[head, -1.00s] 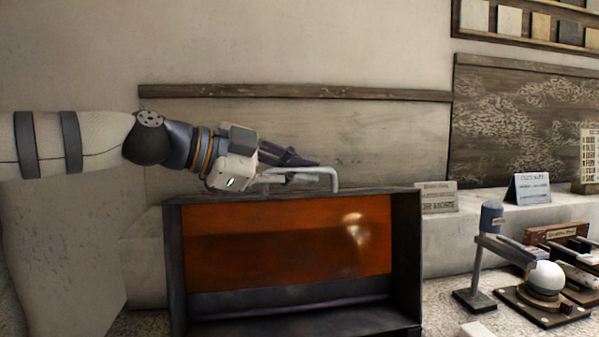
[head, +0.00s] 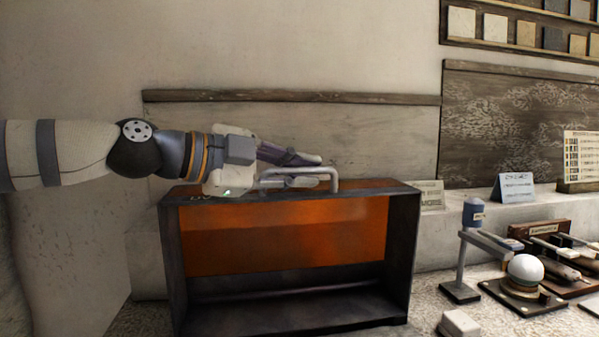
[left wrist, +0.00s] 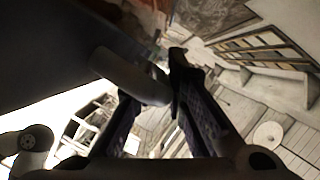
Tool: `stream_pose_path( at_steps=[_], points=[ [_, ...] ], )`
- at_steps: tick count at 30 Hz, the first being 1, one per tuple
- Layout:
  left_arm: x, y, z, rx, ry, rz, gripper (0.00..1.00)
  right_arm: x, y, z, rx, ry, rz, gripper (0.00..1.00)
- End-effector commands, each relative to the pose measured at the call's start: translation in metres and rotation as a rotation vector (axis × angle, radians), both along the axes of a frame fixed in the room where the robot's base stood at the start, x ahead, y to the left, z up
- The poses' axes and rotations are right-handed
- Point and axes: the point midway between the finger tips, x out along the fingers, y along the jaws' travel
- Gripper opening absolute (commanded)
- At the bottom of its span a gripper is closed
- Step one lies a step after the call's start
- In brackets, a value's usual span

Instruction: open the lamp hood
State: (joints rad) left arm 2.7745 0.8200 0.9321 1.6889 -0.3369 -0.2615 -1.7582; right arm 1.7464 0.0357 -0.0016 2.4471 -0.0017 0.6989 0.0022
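The lamp hood (head: 400,245) is a dark box with an orange see-through front panel (head: 285,240), standing in front of the wall. The panel covers the upper front, and the dark inside shows below it. A pale grey bar handle (head: 325,172) sits on its top edge. My left gripper (head: 300,170) is at this handle, its fingers pointing right along it. In the left wrist view, the handle (left wrist: 125,75) passes at the open fingers (left wrist: 150,105), with a gap visible between them. Whether they touch it is unclear. My right gripper is not in view.
To the right stand a small lamp-like post (head: 470,235), a white sphere (head: 525,267) on a round base and a white block (head: 459,324). Small cards (head: 514,188) stand on the ledge behind. The wall is close behind the hood.

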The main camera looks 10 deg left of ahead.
Motion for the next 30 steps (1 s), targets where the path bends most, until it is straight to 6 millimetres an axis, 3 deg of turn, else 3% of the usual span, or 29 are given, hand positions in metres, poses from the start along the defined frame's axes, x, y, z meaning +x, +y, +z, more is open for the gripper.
stream_pose_path(
  at_steps=[11,21,30],
  points=[
    [-0.004,0.005,0.002,-0.001,0.0,0.002,0.18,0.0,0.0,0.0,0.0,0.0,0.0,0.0],
    [-0.058,0.067,0.019,-0.007,-0.001,-0.002,0.18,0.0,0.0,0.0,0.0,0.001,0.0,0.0],
    [-0.077,0.089,0.024,-0.001,0.0,0.002,0.18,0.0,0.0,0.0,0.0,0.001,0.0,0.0]
  ],
)
